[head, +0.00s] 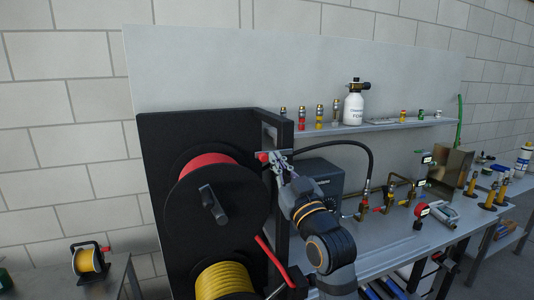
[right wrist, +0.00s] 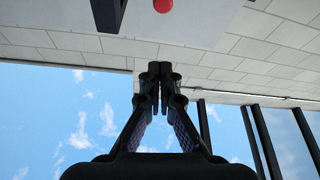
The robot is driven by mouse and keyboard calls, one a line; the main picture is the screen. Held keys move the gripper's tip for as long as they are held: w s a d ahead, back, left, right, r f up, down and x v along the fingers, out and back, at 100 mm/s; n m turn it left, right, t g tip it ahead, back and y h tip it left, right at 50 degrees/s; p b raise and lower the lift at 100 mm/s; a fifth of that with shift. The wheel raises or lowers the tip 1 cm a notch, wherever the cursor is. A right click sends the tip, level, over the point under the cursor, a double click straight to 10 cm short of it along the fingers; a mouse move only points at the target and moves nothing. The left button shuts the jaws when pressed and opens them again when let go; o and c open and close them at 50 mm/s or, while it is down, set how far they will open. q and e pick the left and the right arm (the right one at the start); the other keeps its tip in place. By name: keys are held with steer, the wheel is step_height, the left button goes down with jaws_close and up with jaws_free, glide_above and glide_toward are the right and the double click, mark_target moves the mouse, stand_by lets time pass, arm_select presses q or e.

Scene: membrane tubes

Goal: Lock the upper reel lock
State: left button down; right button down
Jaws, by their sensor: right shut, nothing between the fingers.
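The upper reel (head: 232,222) is a large black disc with red hose wound behind it and a dark crank handle (head: 213,204) on its face. A small red knob (head: 262,156), probably the upper reel lock, shows at the right of this reel by the black frame. My right gripper (head: 272,158) is beside the knob, its fingers shut with nothing between them. In the right wrist view a red ball-shaped knob (right wrist: 163,5) is at the top edge, beyond the closed fingertips (right wrist: 154,70). My left gripper is out of view.
The lower reel with yellow hose (head: 224,281) sits below. A black upright (head: 284,195) of the reel frame stands close to my right gripper. A dark grey box (head: 320,174) and brass fittings are on the bench at right. A shelf (head: 390,125) holds a white bottle (head: 354,108).

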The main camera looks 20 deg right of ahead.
step_height(320, 180, up, 4)
steer(key=f+p, duration=0.1)
steer(key=p, duration=0.3)
glide_above(266, 155)
steer(key=s+a, duration=0.1)
steer(key=s, duration=0.2)
steer(key=f, duration=0.2)
steer(key=w+f+p, duration=0.1)
steer(key=shift+d+f, duration=0.25)
steer(key=shift+f, duration=0.15)
steer(key=shift+a, duration=0.1)
